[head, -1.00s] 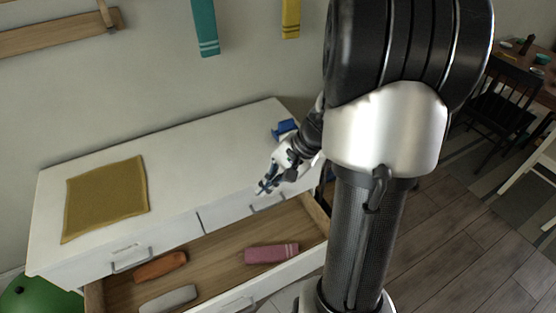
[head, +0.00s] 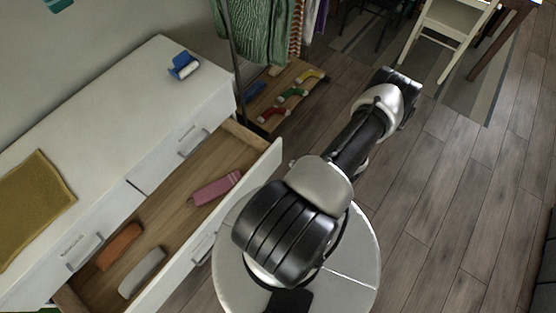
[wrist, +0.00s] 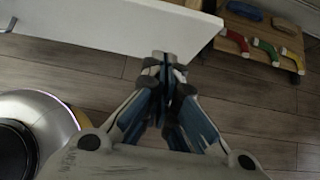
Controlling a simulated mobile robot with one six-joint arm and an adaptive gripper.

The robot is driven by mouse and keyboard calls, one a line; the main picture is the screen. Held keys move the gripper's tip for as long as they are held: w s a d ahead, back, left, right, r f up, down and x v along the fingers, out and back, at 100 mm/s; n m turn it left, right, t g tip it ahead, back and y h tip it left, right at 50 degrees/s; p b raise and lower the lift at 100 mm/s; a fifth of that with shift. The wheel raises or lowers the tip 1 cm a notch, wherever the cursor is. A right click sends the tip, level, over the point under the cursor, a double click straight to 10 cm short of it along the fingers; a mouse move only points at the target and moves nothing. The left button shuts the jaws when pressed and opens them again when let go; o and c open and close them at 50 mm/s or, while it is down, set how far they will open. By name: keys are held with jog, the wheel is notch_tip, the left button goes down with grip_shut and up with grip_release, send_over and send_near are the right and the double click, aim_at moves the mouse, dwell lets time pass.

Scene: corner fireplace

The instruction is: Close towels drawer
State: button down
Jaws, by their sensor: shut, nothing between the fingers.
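The towels drawer (head: 250,182) is pulled out from the white dresser (head: 110,115) in the head view. Inside lie a pink towel (head: 216,188), an orange towel (head: 119,246) and a grey towel (head: 142,272). In the wrist view the drawer's white front (wrist: 130,25) fills the upper middle. My gripper (wrist: 165,60) is shut and empty, with its fingertips at the lower edge of this front, near its right end. I cannot tell whether they touch it. In the head view my arm hides the gripper.
A mustard cloth (head: 35,205) and a blue object (head: 183,65) lie on the dresser top. A clothes rack with green garments (head: 265,35) and a low wooden shelf with colourful footwear (head: 290,95) stand past the dresser's end. Wooden floor (head: 445,190) is clear on the right.

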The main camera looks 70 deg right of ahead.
jog(key=b, duration=0.3)
send_near(268, 159)
notch_tip(268, 159, down, 3)
jog(key=s, duration=0.1)
jog(key=shift+w+d+f+b, duration=0.15)
jog(key=shift+w+b, duration=0.3)
jog(key=shift+w, duration=1.6)
jog(key=shift+d, duration=0.1)
